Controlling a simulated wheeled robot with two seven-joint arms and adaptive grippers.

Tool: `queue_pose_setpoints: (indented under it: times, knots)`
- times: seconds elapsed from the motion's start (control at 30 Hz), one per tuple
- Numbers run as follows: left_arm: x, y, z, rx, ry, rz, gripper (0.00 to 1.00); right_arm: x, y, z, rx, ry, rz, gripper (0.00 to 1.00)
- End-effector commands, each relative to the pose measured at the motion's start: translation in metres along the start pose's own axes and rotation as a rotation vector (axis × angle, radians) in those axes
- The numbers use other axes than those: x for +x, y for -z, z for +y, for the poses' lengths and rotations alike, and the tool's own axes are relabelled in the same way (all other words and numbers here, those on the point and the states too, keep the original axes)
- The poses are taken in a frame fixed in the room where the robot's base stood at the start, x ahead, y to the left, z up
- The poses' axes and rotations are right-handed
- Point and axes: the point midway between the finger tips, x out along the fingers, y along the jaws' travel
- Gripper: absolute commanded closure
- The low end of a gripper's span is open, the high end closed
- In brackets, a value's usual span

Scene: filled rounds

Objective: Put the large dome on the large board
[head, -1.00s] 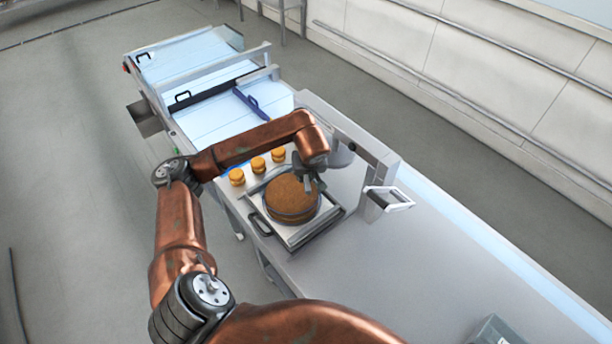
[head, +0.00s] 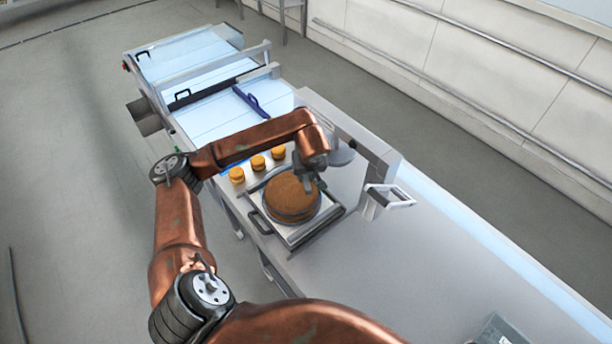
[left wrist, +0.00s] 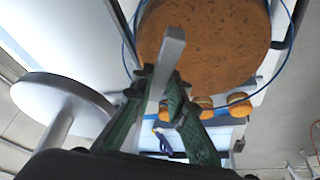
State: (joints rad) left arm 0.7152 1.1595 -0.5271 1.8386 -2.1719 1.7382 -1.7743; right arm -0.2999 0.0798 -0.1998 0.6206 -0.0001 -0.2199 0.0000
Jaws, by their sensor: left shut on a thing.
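A large brown round (head: 291,196) sits over a light board with a dark handle (head: 258,226). The large dome seems to be clear; a thin blue ring (left wrist: 292,30) around the brown round (left wrist: 205,40) in the left wrist view looks like its rim. My left gripper (head: 308,181) is above the round. In the left wrist view its green fingers (left wrist: 160,82) are shut on a grey bar (left wrist: 172,48), apparently the dome's handle. I cannot tell whether the rim touches the board. My right gripper is not in view.
Several small orange rounds (head: 257,163) stand in a row just beyond. A grey disc on a stem (left wrist: 65,95) is close beside my left gripper. A metal frame (head: 372,150) stands to the right. The near right counter (head: 400,270) is mostly clear.

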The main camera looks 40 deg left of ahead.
Motion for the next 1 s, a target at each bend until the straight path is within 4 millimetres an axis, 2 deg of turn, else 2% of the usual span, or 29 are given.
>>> queue_pose_setpoints:
  times: [0.97, 1.0]
  knots:
    - [0.0041, -0.0022, 0.0005, 0.000, -0.001, 0.001, 1.00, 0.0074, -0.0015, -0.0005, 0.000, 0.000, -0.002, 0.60]
    - [0.0040, -0.0023, 0.0005, 0.000, -0.001, 0.000, 0.85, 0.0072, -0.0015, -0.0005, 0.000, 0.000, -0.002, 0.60]
